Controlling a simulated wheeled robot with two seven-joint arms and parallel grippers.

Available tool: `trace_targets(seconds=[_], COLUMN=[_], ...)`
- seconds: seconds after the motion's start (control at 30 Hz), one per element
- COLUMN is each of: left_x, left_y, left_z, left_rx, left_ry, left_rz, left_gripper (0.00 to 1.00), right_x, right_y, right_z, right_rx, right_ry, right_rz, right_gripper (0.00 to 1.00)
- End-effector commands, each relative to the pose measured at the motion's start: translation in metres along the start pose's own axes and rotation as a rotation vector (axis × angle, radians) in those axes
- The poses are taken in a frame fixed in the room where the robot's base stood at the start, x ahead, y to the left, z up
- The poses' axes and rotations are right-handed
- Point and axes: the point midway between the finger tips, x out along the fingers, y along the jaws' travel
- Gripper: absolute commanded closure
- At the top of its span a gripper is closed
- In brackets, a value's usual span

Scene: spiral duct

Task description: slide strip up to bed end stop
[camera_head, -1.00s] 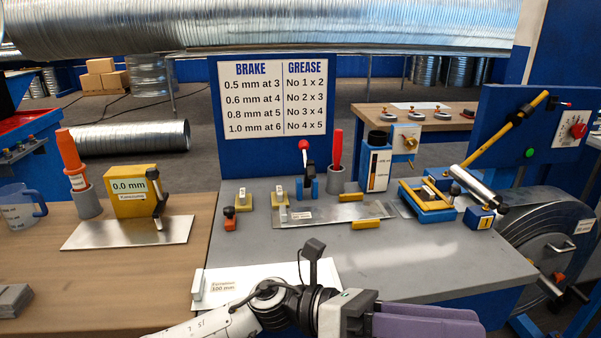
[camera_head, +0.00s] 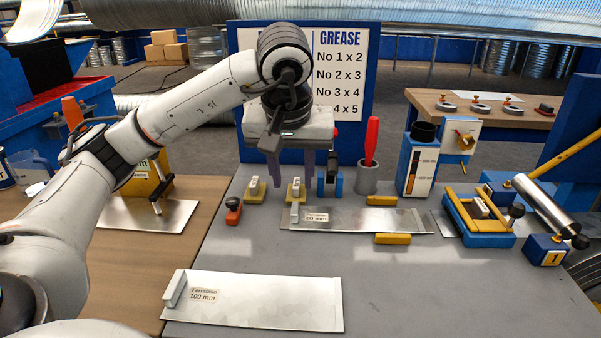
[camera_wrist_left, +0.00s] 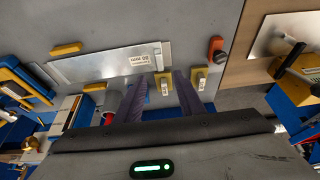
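A flat metal strip labelled 80 mm (camera_head: 370,221) lies on the grey bench, with a small grey block (camera_head: 295,213) at its left end. The strip also shows in the wrist view (camera_wrist_left: 105,66). Yellow blocks sit along its long edges. My left gripper (camera_head: 293,172) points down with purple fingers apart, above the far side of the bench near the strip's left end. A blue and yellow fixture (camera_head: 478,218) stands at the strip's right. I cannot tell which part is the end stop. My right gripper is not seen.
A second strip, labelled 100 mm (camera_head: 260,302), lies at the front. Small yellow-based blocks (camera_head: 254,190), an orange block (camera_head: 234,211) and a grey cup with a red tool (camera_head: 368,178) stand near the gripper. The bench's front right is clear.

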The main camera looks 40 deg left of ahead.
Motion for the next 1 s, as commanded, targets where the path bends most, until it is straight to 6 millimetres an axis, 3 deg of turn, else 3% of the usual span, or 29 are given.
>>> trace_targets(seconds=[0.5,0.7,1.0], left_x=[0.083,0.096,0.097], left_y=[0.001,0.001,0.001], left_z=[0.002,0.002,0.001], left_rx=[-0.001,-0.001,-0.001], left_ry=[-0.005,-0.004,-0.003], left_rz=[0.001,0.002,0.003], left_gripper=[0.65,0.65,0.68], right_x=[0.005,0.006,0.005], right_y=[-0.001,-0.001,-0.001], right_z=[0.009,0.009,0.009], right_rx=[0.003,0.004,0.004], right_ry=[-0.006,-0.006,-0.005], right_rz=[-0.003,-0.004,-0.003], right_gripper=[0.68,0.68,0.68])
